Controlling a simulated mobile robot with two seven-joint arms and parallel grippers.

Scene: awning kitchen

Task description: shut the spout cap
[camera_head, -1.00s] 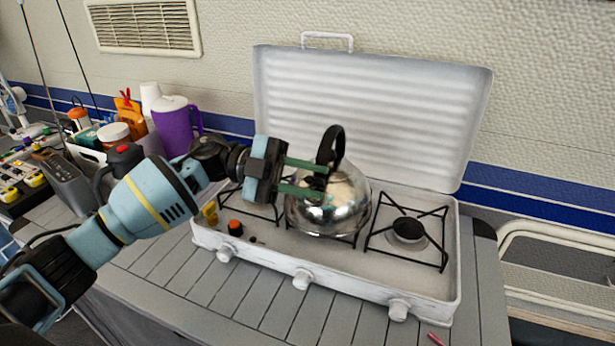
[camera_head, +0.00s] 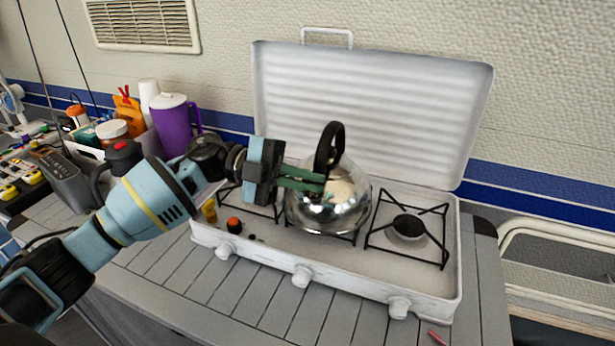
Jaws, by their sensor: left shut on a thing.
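A shiny metal kettle (camera_head: 335,207) with a black upright handle (camera_head: 331,147) stands on the white camp stove. My left gripper (camera_head: 318,184) comes in from the left, and its green fingers are closed together at the kettle's left upper side, below the handle. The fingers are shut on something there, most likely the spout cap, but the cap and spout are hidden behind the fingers. My right gripper is not in view.
The stove (camera_head: 330,276) has its lid (camera_head: 370,115) raised behind the kettle. An empty burner (camera_head: 408,228) is right of the kettle. A purple jug (camera_head: 174,127) and other containers stand at the back left.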

